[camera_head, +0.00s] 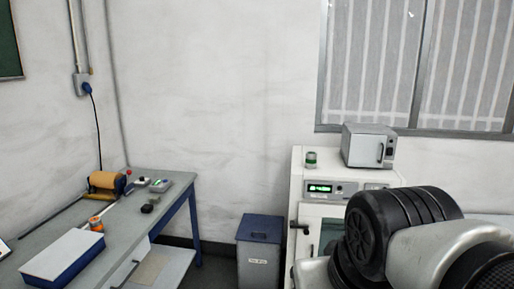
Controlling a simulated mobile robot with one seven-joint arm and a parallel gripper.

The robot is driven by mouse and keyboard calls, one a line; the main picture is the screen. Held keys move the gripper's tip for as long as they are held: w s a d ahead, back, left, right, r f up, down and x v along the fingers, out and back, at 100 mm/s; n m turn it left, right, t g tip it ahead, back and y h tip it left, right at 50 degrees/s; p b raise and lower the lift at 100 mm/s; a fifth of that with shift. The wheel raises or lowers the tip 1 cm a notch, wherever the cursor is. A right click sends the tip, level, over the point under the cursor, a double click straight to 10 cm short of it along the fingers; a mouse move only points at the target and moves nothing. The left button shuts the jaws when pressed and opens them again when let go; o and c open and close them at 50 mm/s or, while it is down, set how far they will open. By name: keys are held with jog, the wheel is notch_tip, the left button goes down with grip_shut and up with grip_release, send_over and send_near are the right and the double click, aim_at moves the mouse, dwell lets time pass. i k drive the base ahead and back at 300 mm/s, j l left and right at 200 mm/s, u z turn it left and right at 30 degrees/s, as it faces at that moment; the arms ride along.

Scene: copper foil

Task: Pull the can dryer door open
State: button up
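A white cabinet (297,189) with a lit green display stands right of centre. Its front has a door (310,218) with a dark window and a black handle (299,227) at the left side. The door looks shut, but my arm covers its right and lower parts. A small grey box (361,149) with its own door and dark handle sits on top of the cabinet. I cannot tell from labels which one is the can dryer. My arm fills the lower right; my gripper's fingers are not in view.
A grey bin with a blue lid (259,230) stands on the floor left of the cabinet. A workbench (120,228) with tools and a blue-and-white box (64,256) is at left. A barred window is behind.

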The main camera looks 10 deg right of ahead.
aim_at(365, 150)
jog(key=z, duration=0.85)
jog(key=i+l, duration=0.15)
jog(key=i, duration=0.25)
jog(key=i+l+u, duration=0.1)
jog(key=i, duration=0.3)
jog(key=i+l, duration=0.2)
jog(key=i, duration=0.2)
jog(key=u, duration=0.05)
